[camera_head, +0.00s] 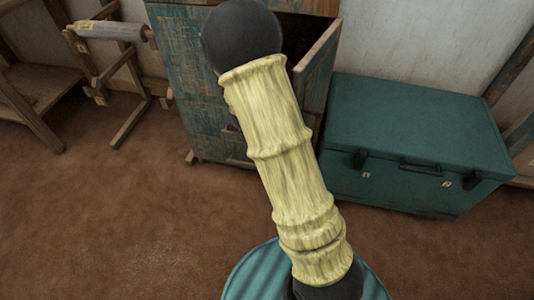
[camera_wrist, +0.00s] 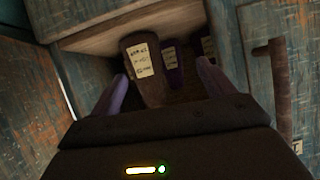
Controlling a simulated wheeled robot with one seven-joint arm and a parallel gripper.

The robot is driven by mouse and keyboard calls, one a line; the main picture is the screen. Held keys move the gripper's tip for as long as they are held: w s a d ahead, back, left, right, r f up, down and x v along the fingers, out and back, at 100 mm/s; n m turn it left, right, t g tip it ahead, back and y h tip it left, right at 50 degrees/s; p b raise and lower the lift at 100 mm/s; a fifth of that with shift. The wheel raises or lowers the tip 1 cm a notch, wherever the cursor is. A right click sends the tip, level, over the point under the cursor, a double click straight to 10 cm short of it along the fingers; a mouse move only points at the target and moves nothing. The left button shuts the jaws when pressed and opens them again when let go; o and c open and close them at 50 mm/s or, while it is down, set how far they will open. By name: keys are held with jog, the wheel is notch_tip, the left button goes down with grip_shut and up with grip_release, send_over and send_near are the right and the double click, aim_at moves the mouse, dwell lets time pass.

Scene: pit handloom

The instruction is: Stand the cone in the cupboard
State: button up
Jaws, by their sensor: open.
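The blue-green worn wooden cupboard (camera_head: 195,90) stands at the back in the head view, its door (camera_head: 319,72) swung open on the right. My arm covers much of its front and hides my gripper in that view. In the wrist view my gripper (camera_wrist: 163,70) is open at the cupboard's dark compartment. A brown cone (camera_wrist: 149,85) with a pale label stands between the two purple fingers, nearer the left one. I cannot tell whether a finger touches it. Its lower end is hidden by the gripper body.
Behind the cone, a dark purple labelled thing (camera_wrist: 173,62) and another labelled one (camera_wrist: 208,47) stand inside. A wooden board (camera_wrist: 125,25) crosses above. A teal trunk (camera_head: 410,135) stands right of the cupboard, a wooden stand (camera_head: 125,75) left. Brown floor (camera_head: 120,220) in front is clear.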

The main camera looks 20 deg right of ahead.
jog(key=s+a+r+n+g+y, duration=0.1)
jog(key=s+a+n+g+y, duration=0.2)
jog(key=s, duration=1)
jog(key=s+a+r+n+g+y, duration=0.1)
jog(key=s+a+n+g+y, duration=0.2)
jog(key=s, duration=1)
jog(key=shift+s+a+n+g, duration=0.25)
jog(key=shift+a+n+g, duration=0.25)
jog(key=shift+a+g, duration=0.5)
jog(key=w+p+v, duration=0.2)
jog(key=p+v, duration=0.8)
jog(key=shift+w+d+r+p, duration=0.2)
jog(key=shift+r+p, duration=0.1)
jog(key=shift+r, duration=0.2)
